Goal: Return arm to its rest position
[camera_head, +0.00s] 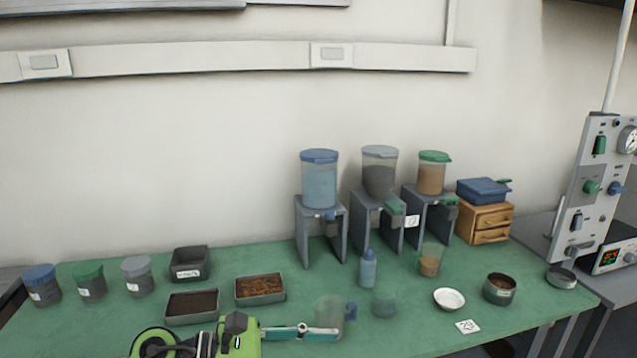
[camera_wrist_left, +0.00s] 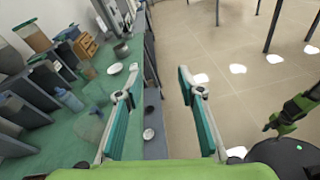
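My left arm, green and black, comes in at the bottom of the head view. Its gripper (camera_head: 335,332) points right, over or near the front part of the green table (camera_head: 400,335). Its teal fingers show almost edge-on there, overlapping the lower part of a clear jug with a blue handle (camera_head: 330,312); I cannot tell whether they touch. In the left wrist view the gripper (camera_wrist_left: 157,78) has its two fingers well apart with nothing between them. The table edge and the floor show behind the gap.
Three dispensers (camera_head: 320,180) stand at the back. Trays (camera_head: 260,289) and lidded jars (camera_head: 42,284) are at left. A blue bottle (camera_head: 368,270), white dish (camera_head: 449,298) and metal bowl (camera_head: 499,289) stand at right. Open floor (camera_wrist_left: 215,40) lies beyond the table edge.

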